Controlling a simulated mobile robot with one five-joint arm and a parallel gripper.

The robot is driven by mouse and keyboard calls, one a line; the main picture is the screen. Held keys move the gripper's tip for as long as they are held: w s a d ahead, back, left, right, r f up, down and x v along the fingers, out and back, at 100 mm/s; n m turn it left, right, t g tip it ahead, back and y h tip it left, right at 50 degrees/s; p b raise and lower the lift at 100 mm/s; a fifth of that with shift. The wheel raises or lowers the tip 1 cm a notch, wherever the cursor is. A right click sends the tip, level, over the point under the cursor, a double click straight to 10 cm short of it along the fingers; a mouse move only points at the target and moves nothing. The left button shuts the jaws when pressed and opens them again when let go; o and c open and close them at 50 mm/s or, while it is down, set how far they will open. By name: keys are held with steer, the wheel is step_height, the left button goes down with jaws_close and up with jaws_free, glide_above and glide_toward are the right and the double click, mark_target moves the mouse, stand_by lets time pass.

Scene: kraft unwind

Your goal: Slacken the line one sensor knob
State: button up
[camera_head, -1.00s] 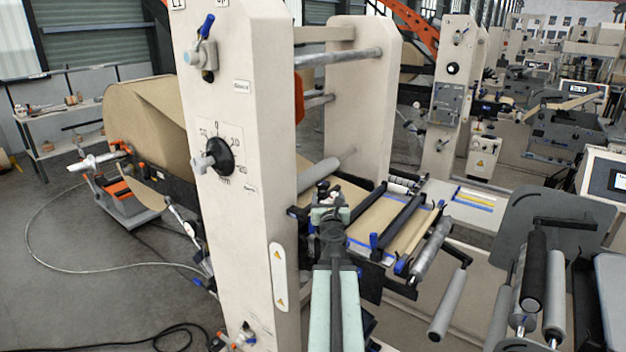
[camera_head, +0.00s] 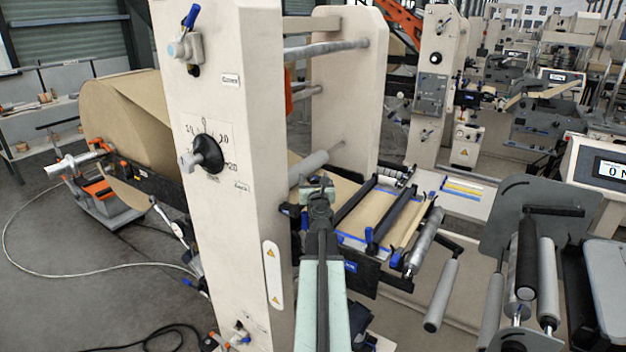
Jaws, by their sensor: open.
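The near machine frame is a cream column (camera_head: 222,110). It carries a black dial knob (camera_head: 208,153) with a grey handle and a printed scale, and a blue-handled fitting (camera_head: 190,40) above it. Small blue knobs, one of them a blue knob (camera_head: 370,234), sit along the web table to the right of the column. No legible label tells me which one is the line one sensor knob. My gripper (camera_head: 318,186) is at the end of my pale green arm, right of the column and in front of the web table. It is open, seen from behind, and its fingertips are small and partly hidden.
The kraft roll (camera_head: 125,120) lies behind the column at left. Grey rollers (camera_head: 443,293) and a dark grey plate (camera_head: 540,225) stand at right, beside a display (camera_head: 612,170). A hose and a black cable lie on the floor at left.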

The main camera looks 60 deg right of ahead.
steer(key=shift+s, duration=0.15)
steer(key=c, duration=1.4)
steer(key=shift+n+t+y, duration=0.3)
steer(key=shift+t, duration=0.1)
steer(key=n+t+y, duration=0.2)
steer(key=t+y, duration=0.1)
steer(key=shift+d+n, duration=0.1)
steer(key=shift+n, duration=0.3)
steer(key=n+t+y, duration=0.1)
steer(key=n+y, duration=0.1)
steer(key=y, duration=0.2)
steer(key=n+t+y, duration=0.2)
steer(key=n+y, duration=0.1)
steer(key=y, duration=0.1)
steer(key=shift+n, duration=0.3)
steer(key=n+y, duration=0.2)
steer(key=y, duration=0.2)
steer(key=n+y, duration=0.3)
steer(key=y, duration=0.1)
steer(key=shift+a, duration=0.2)
steer(key=shift+a+n+g+y, duration=0.2)
steer(key=shift+n+g+y, duration=0.75)
steer(key=shift+y, duration=0.5)
steer(key=shift+a+n+g+y, duration=0.15)
steer(key=shift+n+g+y, duration=0.6)
steer(key=shift+n+y, duration=0.55)
steer(key=shift+y, duration=0.35)
